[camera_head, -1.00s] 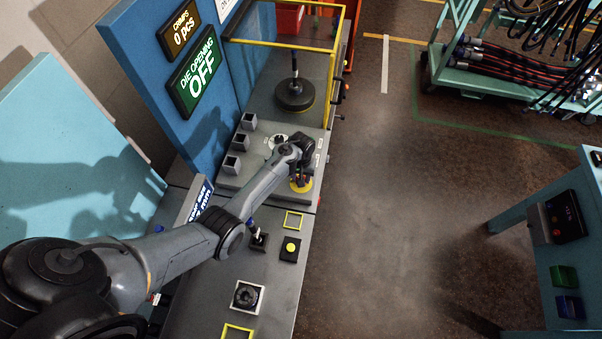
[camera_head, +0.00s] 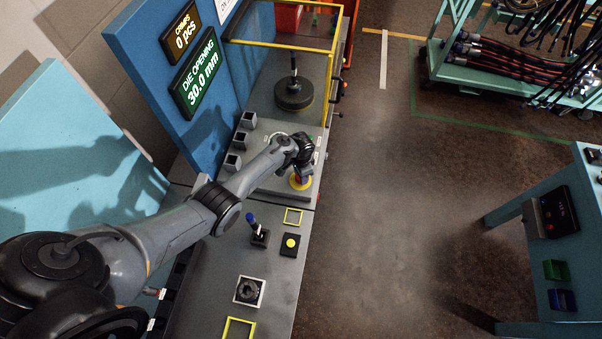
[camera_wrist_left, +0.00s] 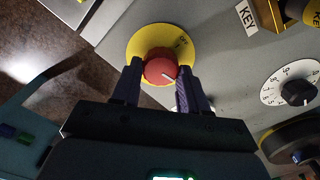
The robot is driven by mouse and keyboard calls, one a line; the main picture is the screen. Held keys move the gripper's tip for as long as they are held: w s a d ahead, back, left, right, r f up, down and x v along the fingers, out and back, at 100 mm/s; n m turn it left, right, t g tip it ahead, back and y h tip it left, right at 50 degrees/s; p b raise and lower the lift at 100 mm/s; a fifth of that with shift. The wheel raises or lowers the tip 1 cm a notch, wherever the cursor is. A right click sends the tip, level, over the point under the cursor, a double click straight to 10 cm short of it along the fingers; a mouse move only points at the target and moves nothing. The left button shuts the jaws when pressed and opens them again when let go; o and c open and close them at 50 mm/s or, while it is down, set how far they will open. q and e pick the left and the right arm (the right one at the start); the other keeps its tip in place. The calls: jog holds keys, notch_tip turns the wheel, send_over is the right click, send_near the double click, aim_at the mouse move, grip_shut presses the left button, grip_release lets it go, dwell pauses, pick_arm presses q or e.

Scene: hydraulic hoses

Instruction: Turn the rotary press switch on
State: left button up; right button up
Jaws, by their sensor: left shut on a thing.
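The rotary press switch is a red knob (camera_wrist_left: 160,69) on a round yellow plate (camera_wrist_left: 150,40) in the left wrist view. The yellow plate also shows in the head view (camera_head: 301,186), on the grey panel of the press. My left gripper (camera_wrist_left: 158,82) has one finger on each side of the red knob and is shut on it. A pale line on the knob points to the lower right in the left wrist view. The green display (camera_head: 199,72) reads DIE OPENING 30.0 mm. My right gripper is in neither current view.
A white numbered dial (camera_wrist_left: 291,84) and a KEY label (camera_wrist_left: 246,20) lie right of the switch. A blue-topped lever (camera_head: 255,228) and a yellow button (camera_head: 290,244) stand nearer on the bench. A yellow frame (camera_head: 328,85) guards the press.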

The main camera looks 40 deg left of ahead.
pick_arm(q)
jog(key=shift+m, duration=1.1)
jog(key=o, duration=1.1)
jog(key=shift+c, duration=0.2)
jog(key=shift+r+p, duration=0.3)
jog(key=shift+r, duration=0.25)
notch_tip(320, 180, up, 10)
jog(key=p, duration=0.2)
jog(key=shift+f, duration=0.15)
